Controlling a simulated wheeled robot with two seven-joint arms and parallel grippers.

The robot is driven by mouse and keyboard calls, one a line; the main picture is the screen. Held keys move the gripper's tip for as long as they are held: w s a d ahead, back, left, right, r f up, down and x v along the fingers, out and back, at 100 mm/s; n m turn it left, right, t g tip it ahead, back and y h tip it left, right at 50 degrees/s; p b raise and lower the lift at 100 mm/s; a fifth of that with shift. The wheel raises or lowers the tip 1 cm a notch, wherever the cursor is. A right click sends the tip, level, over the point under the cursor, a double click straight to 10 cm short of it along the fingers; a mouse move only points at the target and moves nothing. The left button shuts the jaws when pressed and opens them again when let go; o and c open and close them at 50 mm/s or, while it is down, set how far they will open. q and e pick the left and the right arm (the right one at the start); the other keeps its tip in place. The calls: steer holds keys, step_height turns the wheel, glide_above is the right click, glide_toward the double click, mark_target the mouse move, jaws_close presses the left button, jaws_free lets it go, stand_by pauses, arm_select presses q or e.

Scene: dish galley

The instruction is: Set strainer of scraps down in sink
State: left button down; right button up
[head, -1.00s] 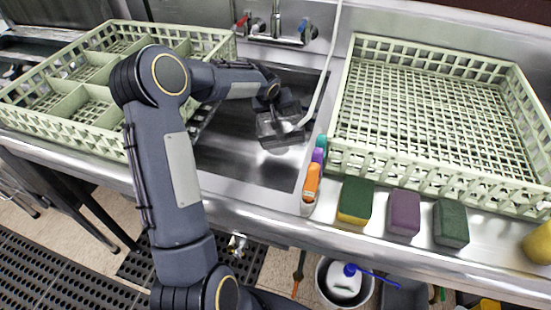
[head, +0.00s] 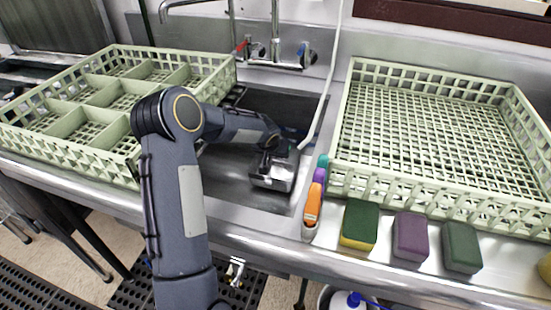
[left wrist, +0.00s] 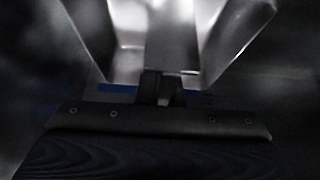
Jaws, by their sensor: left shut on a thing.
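The strainer (head: 270,179) is a small boxy grey metal thing inside the steel sink (head: 226,182), toward its right side. My left gripper (head: 274,149) is shut on it from the far side. In the left wrist view, the strainer (left wrist: 225,45) fills the top as blurred, bright, slanted metal walls, with the gripper's fingers (left wrist: 160,90) at its near edge. I cannot tell whether its underside touches the sink floor. Scraps inside it cannot be made out. My right gripper is not in view.
A divided pale green rack (head: 45,150) stands left of the sink, and an open green rack (head: 440,195) stands right. A faucet (head: 275,52) is behind, with a white hose (head: 327,100) hanging down. Orange-topped bottle (head: 313,205) and sponges (head: 360,222) line the right front edge.

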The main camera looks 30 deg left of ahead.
arm_select(q)
steer(key=shift+f, duration=0.6)
steer(key=shift+f, duration=0.15)
steer(key=c, duration=1.6)
jaws_free()
steer(key=shift+o, duration=0.2)
steer(key=shift+s+r, duration=0.1)
steer(key=shift+r, duration=0.3)
steer(key=p+v, duration=0.1)
steer(key=v, duration=1)
steer(key=shift+s+d+r, duration=0.1)
steer(key=shift+s+r, duration=0.05)
steer(key=shift+r, duration=0.1)
